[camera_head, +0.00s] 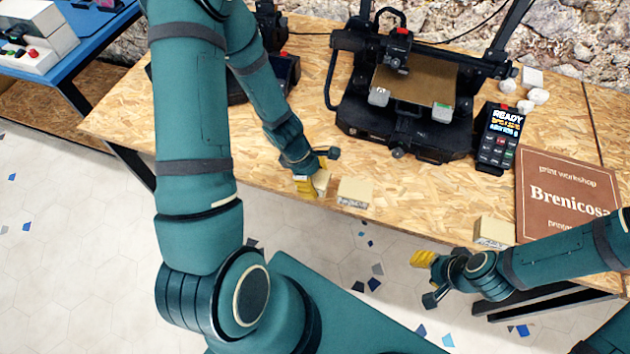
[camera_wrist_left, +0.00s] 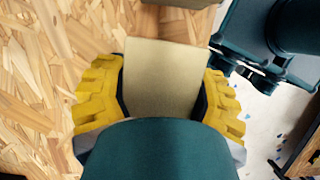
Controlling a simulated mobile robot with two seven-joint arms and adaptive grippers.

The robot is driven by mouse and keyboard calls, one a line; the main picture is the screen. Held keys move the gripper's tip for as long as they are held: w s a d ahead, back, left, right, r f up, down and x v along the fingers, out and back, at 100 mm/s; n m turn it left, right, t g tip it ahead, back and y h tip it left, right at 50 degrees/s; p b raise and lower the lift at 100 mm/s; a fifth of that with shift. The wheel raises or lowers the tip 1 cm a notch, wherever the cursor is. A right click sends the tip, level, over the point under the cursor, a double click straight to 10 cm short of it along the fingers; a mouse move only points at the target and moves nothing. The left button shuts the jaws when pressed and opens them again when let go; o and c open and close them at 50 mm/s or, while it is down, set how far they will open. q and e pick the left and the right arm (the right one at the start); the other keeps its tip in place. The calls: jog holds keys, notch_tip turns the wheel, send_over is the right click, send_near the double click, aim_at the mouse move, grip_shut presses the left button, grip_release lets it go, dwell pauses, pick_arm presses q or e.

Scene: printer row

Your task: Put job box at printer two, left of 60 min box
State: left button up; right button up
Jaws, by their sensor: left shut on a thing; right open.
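My left gripper (camera_head: 314,185) is shut on a small tan box (camera_head: 321,182) at the table's front edge. In the left wrist view this box (camera_wrist_left: 160,78) sits between the yellow fingers. A second tan box (camera_head: 355,190) with a printed label stands just right of the held one, apart from it; its edge shows at the top of the left wrist view (camera_wrist_left: 182,3). A third tan box (camera_head: 493,231) stands further right, by the brown sign. The labels are too small to read. My right gripper (camera_head: 430,279) is open and empty, in front of the table edge.
A black printer (camera_head: 400,110) stands behind the boxes, with a handheld READY terminal (camera_head: 498,138) to its right. A brown Brenicosa sign (camera_head: 565,195) lies at the right. Another dark machine (camera_head: 285,70) is partly hidden by my left arm. White round pieces (camera_head: 538,96) lie at the back.

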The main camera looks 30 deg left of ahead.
pick_arm(q)
jog(key=o, duration=0.8)
jog(key=shift+f, duration=0.1)
jog(key=o, duration=0.5)
jog(key=shift+o, duration=0.2)
